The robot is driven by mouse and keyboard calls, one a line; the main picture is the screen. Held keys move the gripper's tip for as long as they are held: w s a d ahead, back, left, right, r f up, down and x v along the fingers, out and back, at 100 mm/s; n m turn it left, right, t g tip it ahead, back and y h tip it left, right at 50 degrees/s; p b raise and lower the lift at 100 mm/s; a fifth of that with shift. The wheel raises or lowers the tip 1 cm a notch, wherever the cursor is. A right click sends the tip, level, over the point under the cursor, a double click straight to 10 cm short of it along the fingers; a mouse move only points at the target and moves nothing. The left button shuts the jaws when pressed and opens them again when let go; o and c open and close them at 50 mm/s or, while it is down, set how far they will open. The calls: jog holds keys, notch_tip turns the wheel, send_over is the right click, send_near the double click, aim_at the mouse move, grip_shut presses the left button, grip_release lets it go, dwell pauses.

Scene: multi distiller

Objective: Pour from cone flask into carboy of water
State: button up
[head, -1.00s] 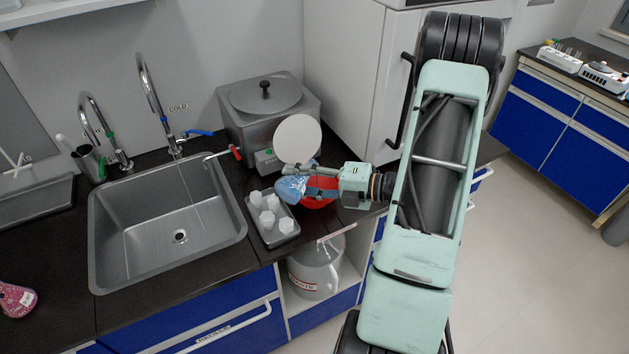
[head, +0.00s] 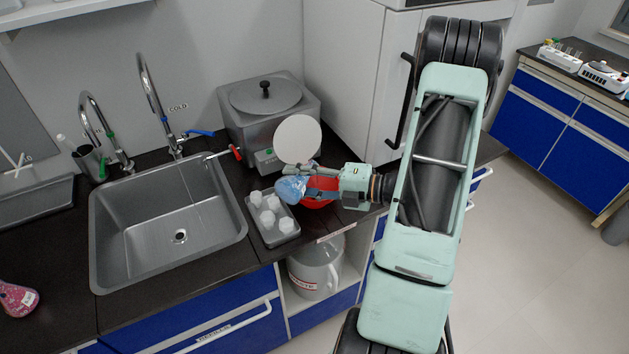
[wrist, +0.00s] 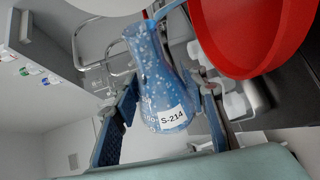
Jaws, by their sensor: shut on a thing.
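The cone flask (wrist: 162,85) is clear with speckled blue contents and a white label reading S-214. My gripper (wrist: 168,98) is shut on its body, one finger on each side. In the wrist view the flask's narrow neck points toward the top edge, beside a red round vessel (wrist: 255,35). In the head view the blue flask (head: 291,188) is held over the counter near the grey tray, partly covered by my fingers. The red vessel (head: 318,202) shows behind and below my gripper. I cannot identify a carboy labelled as water.
A steel distiller (head: 265,105) and a pale round disc (head: 298,139) stand behind my gripper. A tray (head: 278,236) of white pieces lies left, by the sink (head: 140,255). A waste container (head: 312,270) stands below. A pink flask (head: 15,300) is at far left.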

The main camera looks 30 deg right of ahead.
jog(key=shift+w+d+f+m+y+p, duration=0.15)
jog(key=shift+f+m+y+p, duration=0.15)
jog(key=shift+m+p, duration=0.35)
dwell(2.4)
jog(key=shift+d+r+m+p, duration=0.1)
jog(key=shift+r+m+p, duration=0.25)
jog(key=shift+m+p, duration=0.25)
dwell(2.2)
jog(key=f+n+b, duration=0.1)
jog(key=b, duration=0.1)
jog(key=shift+f+b, duration=0.2)
jog(key=shift+b, duration=0.15)
jog(key=shift+a+r+n+h, duration=0.25)
jog(key=shift+r+n+h, duration=0.15)
jog(key=shift+r+n, duration=0.25)
jog(key=shift+f, duration=0.1)
jog(key=shift+b, duration=0.3)
